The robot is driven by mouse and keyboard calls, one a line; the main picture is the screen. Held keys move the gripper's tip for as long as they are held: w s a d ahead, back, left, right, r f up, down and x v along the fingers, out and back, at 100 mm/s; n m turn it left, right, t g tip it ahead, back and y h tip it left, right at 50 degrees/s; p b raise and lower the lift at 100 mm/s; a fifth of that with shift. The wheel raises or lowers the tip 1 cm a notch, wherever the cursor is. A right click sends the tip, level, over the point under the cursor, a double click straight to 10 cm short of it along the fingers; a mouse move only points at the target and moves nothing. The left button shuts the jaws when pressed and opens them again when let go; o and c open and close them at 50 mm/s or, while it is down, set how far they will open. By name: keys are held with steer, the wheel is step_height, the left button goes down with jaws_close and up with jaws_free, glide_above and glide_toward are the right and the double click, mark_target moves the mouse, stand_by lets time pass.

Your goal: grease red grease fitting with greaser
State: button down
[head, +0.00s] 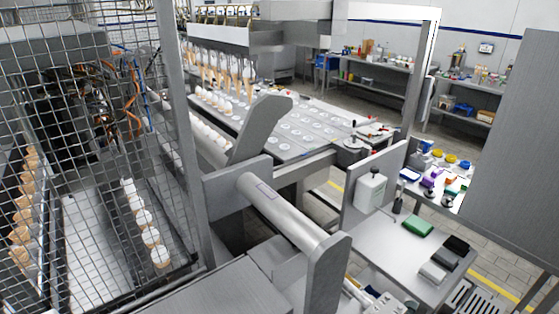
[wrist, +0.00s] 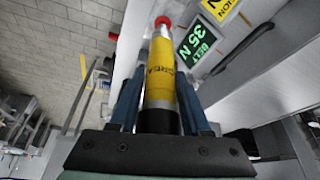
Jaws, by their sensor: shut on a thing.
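My gripper (wrist: 160,92) shows in the wrist view, with its blue fingers shut on the greaser. The greaser (wrist: 161,62) is a yellow cylinder with dark lettering and a black lower end between the fingers. It points away from the gripper, toward the top of the picture. A round red piece (wrist: 163,21) shows at its far end. I cannot tell whether this is the red grease fitting or the greaser's own tip, nor whether the two touch. Neither the gripper nor the greaser can be made out in the head view.
A green display (wrist: 197,43) reading "BELT 35 N" and a yellow label (wrist: 218,7) lie right of the greaser. A black bar or hose (wrist: 243,48) is nearby. In the head view, a wire-mesh guard (head: 95,130) stands left and a side table (head: 385,255) right.

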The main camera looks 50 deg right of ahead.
steer(key=shift+f, duration=0.4)
steer(key=shift+r+p, duration=0.3)
steer(key=shift+r, duration=0.15)
stand_by(1.0)
steer(key=shift+r+p, duration=2.8)
steer(key=shift+r, duration=0.15)
